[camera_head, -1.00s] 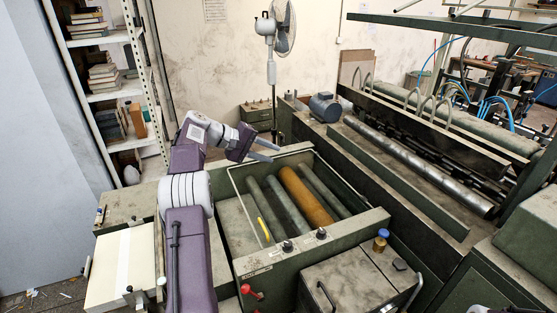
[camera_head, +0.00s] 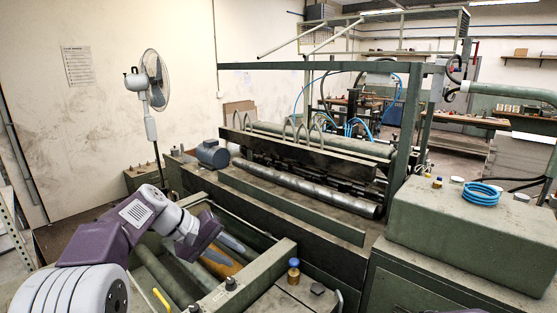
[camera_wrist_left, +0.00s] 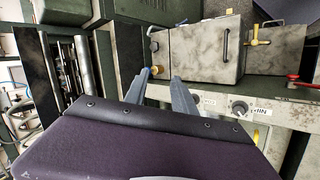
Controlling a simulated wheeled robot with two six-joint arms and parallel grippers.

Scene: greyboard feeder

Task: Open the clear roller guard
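The clear roller guard is hard to make out over the roller bay; its yellow handle (camera_head: 162,300) shows at the lower left of the head view. An orange roller (camera_head: 219,263) and a grey roller (camera_head: 158,272) lie in the bay, partly hidden by my arm. My left gripper (camera_head: 256,258) is above the bay, to the right of the yellow handle and apart from it. In the left wrist view its two fingers (camera_wrist_left: 160,76) are spread with nothing between them. I cannot tell how far the guard is raised. My right gripper is not in view.
A blue-capped bottle (camera_head: 293,271) stands right of the bay. Two black knobs (camera_head: 230,284) sit on the bay's front rail. A long steel roller (camera_head: 305,187) and a green housing (camera_head: 462,232) lie farther right. A fan (camera_head: 147,82) stands behind.

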